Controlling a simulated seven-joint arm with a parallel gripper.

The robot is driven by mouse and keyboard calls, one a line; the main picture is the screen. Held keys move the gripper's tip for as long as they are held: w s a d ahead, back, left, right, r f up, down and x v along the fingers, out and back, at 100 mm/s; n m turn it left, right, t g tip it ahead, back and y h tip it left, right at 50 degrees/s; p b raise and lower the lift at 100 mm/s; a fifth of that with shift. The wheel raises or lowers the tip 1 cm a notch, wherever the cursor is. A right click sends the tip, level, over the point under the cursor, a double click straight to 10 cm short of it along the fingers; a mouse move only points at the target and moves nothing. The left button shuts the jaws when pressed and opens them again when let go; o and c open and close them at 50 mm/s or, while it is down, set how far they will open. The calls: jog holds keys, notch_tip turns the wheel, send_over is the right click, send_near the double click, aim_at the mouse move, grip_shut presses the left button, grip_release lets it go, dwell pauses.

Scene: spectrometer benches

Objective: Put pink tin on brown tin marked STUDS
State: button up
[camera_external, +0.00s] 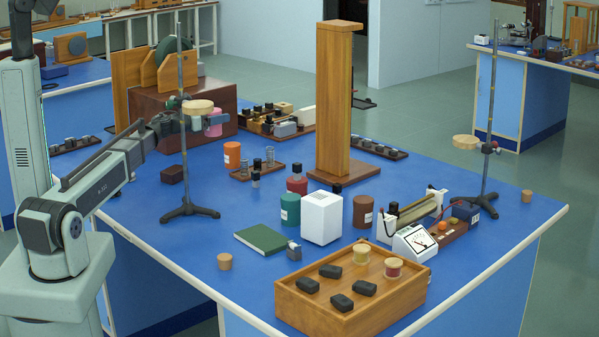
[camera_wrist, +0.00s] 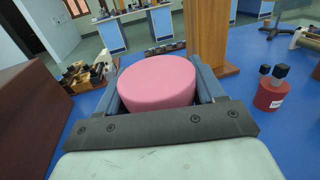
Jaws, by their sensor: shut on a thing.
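The pink tin (camera_external: 214,130) is held up above the blue bench, partly hidden behind a stand's rod and its round wooden disc. It fills the middle of the wrist view (camera_wrist: 158,80). My gripper (camera_external: 204,123) is shut on it, with one finger on each side. The brown tin (camera_external: 362,212) stands upright on the bench, right of the white box, and its top looks clear. Its lettering is too small to read. My gripper is well to the left of the brown tin and higher.
A rod stand (camera_external: 185,150) is in front of my gripper. A white box (camera_external: 322,217), a teal tin (camera_external: 290,208) and a meter (camera_external: 414,243) crowd around the brown tin.

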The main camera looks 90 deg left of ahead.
jog(key=shift+r, duration=0.3)
jog(key=shift+w+r, duration=0.15)
jog(key=shift+r, duration=0.15)
jog(key=w+d+r+m+t+h, duration=0.1)
jog(key=w+d+r+m+h, duration=0.15)
jog(key=d+r, duration=0.75)
jog(key=w+d+r+m+t+h, duration=0.1)
jog(key=w+d+r+m+h, duration=0.2)
jog(key=r, duration=1.5)
jog(key=w+d+r+m+t+h, duration=0.15)
jog(key=d+r+h, duration=0.35)
jog(key=r, duration=0.8)
jog(key=m+g+h, duration=0.1)
jog(key=m+h, duration=0.1)
jog(key=h, duration=0.2)
send_over(369, 200)
notch_tip(369, 200, down, 40)
jog(key=shift+a+f, duration=0.15)
jog(key=shift+f, duration=5.35)
